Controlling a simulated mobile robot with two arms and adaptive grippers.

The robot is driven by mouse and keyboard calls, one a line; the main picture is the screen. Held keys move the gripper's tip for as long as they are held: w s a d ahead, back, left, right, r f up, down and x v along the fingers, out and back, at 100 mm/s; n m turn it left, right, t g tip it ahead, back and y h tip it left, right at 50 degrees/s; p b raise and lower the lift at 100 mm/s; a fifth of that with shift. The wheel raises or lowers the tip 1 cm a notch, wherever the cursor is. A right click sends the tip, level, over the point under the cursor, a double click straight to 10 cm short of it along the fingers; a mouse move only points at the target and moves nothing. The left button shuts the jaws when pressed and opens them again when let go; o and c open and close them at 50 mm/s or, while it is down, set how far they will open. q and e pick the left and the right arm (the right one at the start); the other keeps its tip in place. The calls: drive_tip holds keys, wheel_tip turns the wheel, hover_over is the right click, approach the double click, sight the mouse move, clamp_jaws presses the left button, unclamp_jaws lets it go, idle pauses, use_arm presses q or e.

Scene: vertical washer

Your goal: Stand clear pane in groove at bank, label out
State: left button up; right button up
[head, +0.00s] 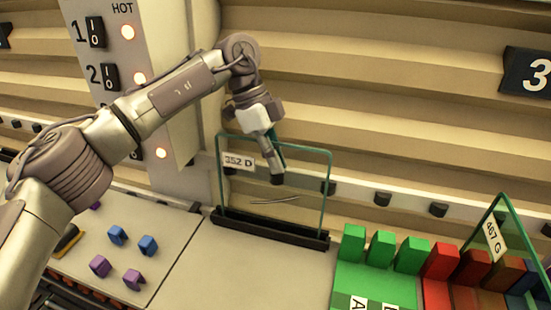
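A clear pane (308,185) with green edges and a white label reading "352 D" (238,161) stands upright, its lower edge at the black grooved bar (270,229) at the foot of the bank. The label is at its upper left and reads the right way round from here. My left gripper (273,167) is at the pane's top edge, pointing down, with a dark fingertip below that edge. I cannot tell whether it is shut on the pane. Whether the lower edge is fully seated is hard to see. My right gripper is not in view.
At right, another pane labelled "467 G" (495,240) stands tilted in view among red and brown blocks (440,262). Green blocks (381,249) stand beside them. Small blue and purple pieces (117,235) lie on the left panel. A switch column (125,45) with lit lamps rises behind my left arm.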

use_arm(q)
drive_tip(key=o, duration=0.4)
drive_tip(key=shift+s, duration=0.1)
drive_tip(key=shift+o, duration=0.2)
drive_tip(key=shift+f, duration=0.1)
drive_tip(key=v, duration=1.2)
